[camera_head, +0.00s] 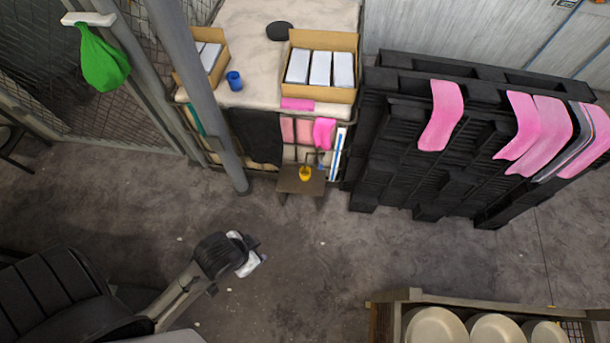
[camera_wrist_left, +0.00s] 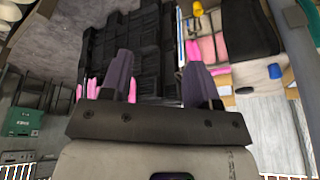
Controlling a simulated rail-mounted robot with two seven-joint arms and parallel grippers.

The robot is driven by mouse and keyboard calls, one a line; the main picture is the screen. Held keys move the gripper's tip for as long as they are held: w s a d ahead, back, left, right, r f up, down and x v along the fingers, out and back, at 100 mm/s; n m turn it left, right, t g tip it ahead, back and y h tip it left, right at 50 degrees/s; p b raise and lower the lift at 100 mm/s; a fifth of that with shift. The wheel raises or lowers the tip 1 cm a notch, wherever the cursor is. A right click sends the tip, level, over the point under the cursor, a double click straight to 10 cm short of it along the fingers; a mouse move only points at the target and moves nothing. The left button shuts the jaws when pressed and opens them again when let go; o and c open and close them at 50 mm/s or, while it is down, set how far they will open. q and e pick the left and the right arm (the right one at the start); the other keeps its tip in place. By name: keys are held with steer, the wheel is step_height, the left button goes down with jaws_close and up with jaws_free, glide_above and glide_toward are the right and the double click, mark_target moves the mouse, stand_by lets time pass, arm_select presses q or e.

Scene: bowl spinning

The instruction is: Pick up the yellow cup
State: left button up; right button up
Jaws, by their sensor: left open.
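The yellow cup (camera_head: 305,174) stands on a small brown stool (camera_head: 290,185) in front of the cloth-covered table in the head view. It also shows as a small yellow shape at the top edge of the left wrist view (camera_wrist_left: 198,8). My left gripper (camera_head: 260,259) is over the floor, in front of and to the left of the stool, well apart from the cup. In the left wrist view its two dark fingers (camera_wrist_left: 160,78) are spread with nothing between them. My right gripper is in neither view.
The table (camera_head: 225,110) holds a blue cup (camera_head: 234,81) and open cardboard boxes (camera_head: 345,94). A grey post (camera_head: 211,95) rises left of the stool. Black pallets (camera_head: 385,165) stand to its right. A crate of pale bowls (camera_head: 437,325) is at lower right. The floor between is mostly clear.

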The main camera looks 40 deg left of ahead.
arm_select(q)
steer(key=shift+d, duration=0.25)
steer(key=shift+o, duration=0.6)
steer(key=o, duration=0.7)
steer(key=shift+a, duration=0.15)
